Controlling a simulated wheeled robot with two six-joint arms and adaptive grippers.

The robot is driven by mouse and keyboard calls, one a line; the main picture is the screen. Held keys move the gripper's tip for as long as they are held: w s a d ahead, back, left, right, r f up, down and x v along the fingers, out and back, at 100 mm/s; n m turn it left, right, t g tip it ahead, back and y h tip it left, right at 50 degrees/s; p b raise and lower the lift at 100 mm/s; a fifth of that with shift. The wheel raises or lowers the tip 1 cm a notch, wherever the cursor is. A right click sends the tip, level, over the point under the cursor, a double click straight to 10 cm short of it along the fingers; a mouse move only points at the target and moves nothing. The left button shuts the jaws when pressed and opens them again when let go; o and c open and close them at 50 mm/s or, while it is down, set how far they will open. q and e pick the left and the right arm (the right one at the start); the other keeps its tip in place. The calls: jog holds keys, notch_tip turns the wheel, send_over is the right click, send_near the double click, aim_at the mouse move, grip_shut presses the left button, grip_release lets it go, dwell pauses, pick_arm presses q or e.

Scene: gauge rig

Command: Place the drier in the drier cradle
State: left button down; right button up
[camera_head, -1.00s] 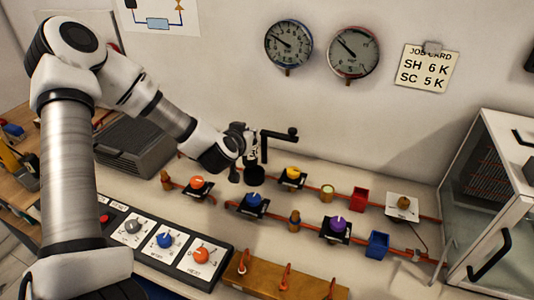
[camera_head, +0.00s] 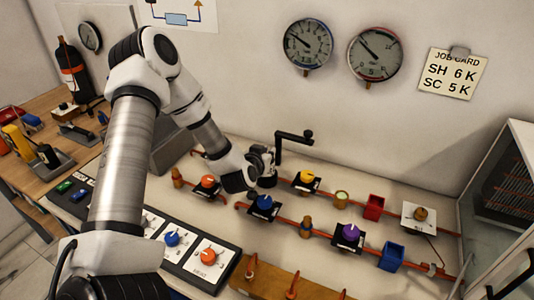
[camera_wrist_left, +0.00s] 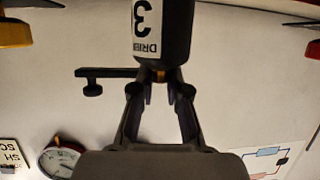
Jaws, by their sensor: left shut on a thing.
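The drier (camera_wrist_left: 163,30) is a black cylinder with a white label reading "DRIER" and a large 3, in the left wrist view. My left gripper (camera_wrist_left: 158,90) is shut on its narrow end, with a small brass-coloured part between the fingertips. In the head view my left gripper (camera_head: 262,162) is above the back of the pipe bench, beside the blue-knobbed valve. Dark shapes blend there, so the drier's outline is hard to separate. I cannot tell which thing is the drier cradle. My right gripper is not in view.
A black bent arm with a knob (camera_head: 308,134) stands close to my left gripper. Below are pipes with an orange valve (camera_head: 208,182), blue valve (camera_head: 264,202) and yellow valve (camera_head: 305,176). A glass-sided cabinet (camera_head: 510,190) borders the right.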

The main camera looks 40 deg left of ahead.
pick_arm(q)
jog(key=shift+f, duration=0.2)
jog(key=c, duration=1.2)
grip_release()
jog(key=shift+w, duration=0.1)
jog(key=shift+o, duration=0.2)
jog(key=shift+r, duration=0.3)
jog(key=p+v, duration=0.3)
jog(key=v, duration=0.9)
jog(key=shift+f, duration=0.1)
